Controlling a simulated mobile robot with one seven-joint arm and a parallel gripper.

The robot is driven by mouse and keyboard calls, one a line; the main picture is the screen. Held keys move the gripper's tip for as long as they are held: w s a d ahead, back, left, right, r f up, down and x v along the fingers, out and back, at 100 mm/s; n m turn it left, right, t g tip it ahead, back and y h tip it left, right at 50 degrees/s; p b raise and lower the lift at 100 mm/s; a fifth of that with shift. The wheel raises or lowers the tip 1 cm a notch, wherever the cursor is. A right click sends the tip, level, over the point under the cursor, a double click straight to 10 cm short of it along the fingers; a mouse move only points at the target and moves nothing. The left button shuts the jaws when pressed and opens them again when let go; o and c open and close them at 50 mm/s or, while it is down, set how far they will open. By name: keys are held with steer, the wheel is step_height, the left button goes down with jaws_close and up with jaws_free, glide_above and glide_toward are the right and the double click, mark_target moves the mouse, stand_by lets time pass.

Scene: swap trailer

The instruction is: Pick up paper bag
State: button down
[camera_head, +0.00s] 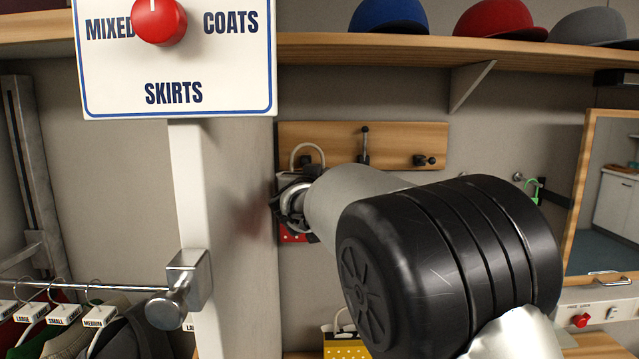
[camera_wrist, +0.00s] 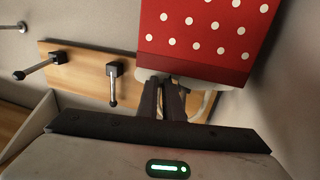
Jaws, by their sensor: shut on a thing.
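A red paper bag with white dots (camera_wrist: 200,40) fills the upper middle of the wrist view, with its pale handle (camera_wrist: 209,103) looping by the hook board. In the head view only a small red part of the bag (camera_head: 292,237) shows below my gripper (camera_head: 290,205), and the white handle arches above, by the left hook. My gripper also shows in the wrist view (camera_wrist: 168,98); its dark fingers are close together at the bag's handle edge, shut on it. My arm hides most of the bag in the head view. I cannot tell whether the handle still rests on the hook.
The wooden hook board (camera_head: 390,135) is on the wall, with dark pegs. A shelf with caps (camera_head: 390,17) runs above. A sign post (camera_head: 190,180) and a clothes rail (camera_head: 90,286) stand at left. A yellow dotted bag (camera_head: 345,349) sits below, and a mirror (camera_head: 578,185) hangs at right.

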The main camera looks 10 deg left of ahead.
steer(key=s+d+b, duration=0.1)
steer(key=s+d, duration=0.2)
steer(key=s, duration=0.4)
steer(key=s+d+b, duration=0.1)
steer(key=s+d, duration=0.3)
steer(key=s, duration=0.3)
steer(key=shift+s, duration=0.25)
